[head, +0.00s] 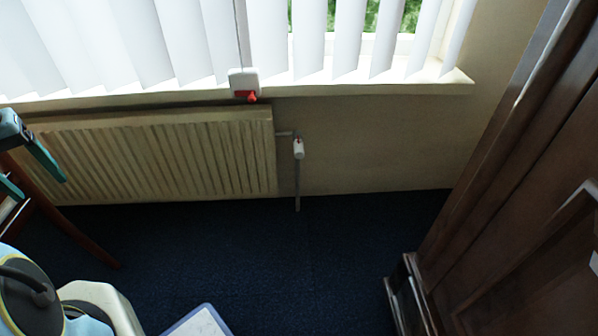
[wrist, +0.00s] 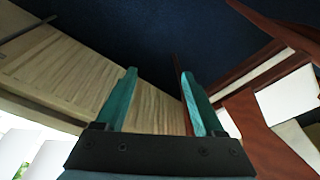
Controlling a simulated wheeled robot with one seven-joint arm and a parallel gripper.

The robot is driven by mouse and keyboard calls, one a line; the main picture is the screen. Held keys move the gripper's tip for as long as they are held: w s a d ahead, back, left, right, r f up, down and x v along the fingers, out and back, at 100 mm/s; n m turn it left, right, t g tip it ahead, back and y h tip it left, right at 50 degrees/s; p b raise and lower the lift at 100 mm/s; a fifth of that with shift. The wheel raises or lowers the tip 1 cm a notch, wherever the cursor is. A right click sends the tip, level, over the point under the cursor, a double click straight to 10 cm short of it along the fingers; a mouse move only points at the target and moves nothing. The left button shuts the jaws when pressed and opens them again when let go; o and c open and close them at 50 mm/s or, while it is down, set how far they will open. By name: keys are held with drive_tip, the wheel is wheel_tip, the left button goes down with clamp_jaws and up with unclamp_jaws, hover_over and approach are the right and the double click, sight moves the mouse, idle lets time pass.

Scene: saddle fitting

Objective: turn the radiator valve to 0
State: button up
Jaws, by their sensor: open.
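The radiator valve (head: 299,149) is a small white head with a red mark near its top. It sits on a thin upright pipe just right of the radiator (head: 150,155). The number it is set to is too small to read. My gripper (head: 42,188) has teal fingers and is at the far left in the head view, in front of the radiator's left end and well away from the valve. In the wrist view my gripper (wrist: 158,76) is open and empty, with the ribbed radiator (wrist: 75,75) behind it. I cannot make out the valve there.
A white box with a red part (head: 243,84) is at the window sill (head: 380,87), below white blinds. A dark wooden cabinet (head: 500,200) stands at right. Reddish-brown wooden furniture (wrist: 245,125) is close to my gripper. The blue carpet (head: 290,255) before the valve is clear.

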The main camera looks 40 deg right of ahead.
sight(300, 157)
drive_tip(key=s+f+b+x, duration=0.1)
drive_tip(key=s+b+x, duration=0.2)
drive_tip(key=b+x, duration=0.95)
drive_tip(key=w+d+f+m+t+h+p, duration=0.15)
drive_tip(key=w+d+f+m, duration=0.3)
drive_tip(key=w+d, duration=0.6)
drive_tip(key=s+d+f+m+t+h, duration=0.1)
drive_tip(key=s+d+f+h, duration=0.2)
drive_tip(key=d, duration=0.9)
drive_tip(key=s+d+f+m+t+h, duration=0.15)
drive_tip(key=d+h, duration=0.25)
drive_tip(key=d, duration=0.8)
drive_tip(key=s+d+f+m+t+h, duration=0.1)
drive_tip(key=s+d+f+h, duration=0.2)
drive_tip(key=d, duration=0.8)
drive_tip(key=s+d+f+n+t, duration=0.1)
drive_tip(key=s+d+n+t, duration=0.2)
drive_tip(key=s, duration=0.3)
drive_tip(key=s+d+f+n+t, duration=0.1)
drive_tip(key=s+d+n+t, duration=0.2)
drive_tip(key=s+t, duration=0.15)
drive_tip(key=shift+g, duration=0.45)
drive_tip(key=b+x, duration=0.3)
drive_tip(key=x, duration=0.7)
drive_tip(key=shift+f, duration=0.1)
